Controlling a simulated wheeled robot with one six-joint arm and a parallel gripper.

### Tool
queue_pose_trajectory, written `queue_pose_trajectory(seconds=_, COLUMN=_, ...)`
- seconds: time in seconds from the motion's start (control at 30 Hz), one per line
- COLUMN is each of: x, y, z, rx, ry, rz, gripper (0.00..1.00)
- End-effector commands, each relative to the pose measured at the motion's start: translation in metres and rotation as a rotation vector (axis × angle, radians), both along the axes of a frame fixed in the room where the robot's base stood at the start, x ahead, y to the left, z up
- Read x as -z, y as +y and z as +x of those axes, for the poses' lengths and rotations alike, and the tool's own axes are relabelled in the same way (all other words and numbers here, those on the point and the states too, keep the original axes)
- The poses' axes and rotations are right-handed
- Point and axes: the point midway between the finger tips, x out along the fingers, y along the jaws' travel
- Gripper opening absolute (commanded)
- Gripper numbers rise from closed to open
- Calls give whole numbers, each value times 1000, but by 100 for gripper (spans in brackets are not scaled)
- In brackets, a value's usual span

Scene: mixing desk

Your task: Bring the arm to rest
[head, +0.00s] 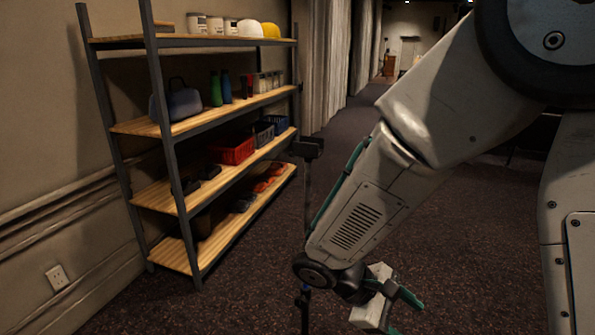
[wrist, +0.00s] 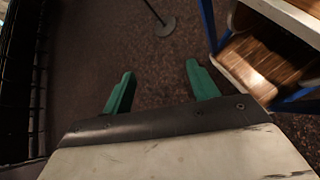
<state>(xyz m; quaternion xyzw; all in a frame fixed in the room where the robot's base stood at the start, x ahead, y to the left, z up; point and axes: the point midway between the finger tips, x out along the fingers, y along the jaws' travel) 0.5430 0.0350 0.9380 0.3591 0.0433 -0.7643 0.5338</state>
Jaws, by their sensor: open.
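My arm shows at the right of the head view, bent downward. My gripper (head: 398,313) hangs at its lower end near the bottom edge of that view, above the dark carpet. In the wrist view my gripper (wrist: 160,88) has its two green fingers wide apart, with only carpet between them. It is open and empty.
A metal shelf unit with wooden boards (head: 160,195) stands along the left wall, holding baskets, bottles, jars and shoes. A thin dark stand (head: 307,190) rises between shelf and arm. In the wrist view, a round stand base (wrist: 165,26) and a blue-legged wooden unit (wrist: 262,62) are close.

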Motion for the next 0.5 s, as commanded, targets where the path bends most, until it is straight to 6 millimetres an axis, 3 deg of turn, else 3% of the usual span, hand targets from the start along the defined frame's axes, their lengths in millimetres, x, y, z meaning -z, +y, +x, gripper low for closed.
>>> queue_pose_trajectory(seconds=0.1, x=-28, y=-12, z=-22, rx=166, ry=-62, rz=137, gripper=59)
queue_pose_trajectory(seconds=0.5, x=-99, y=-30, z=-85, rx=612, ry=-330, rz=571, gripper=59)
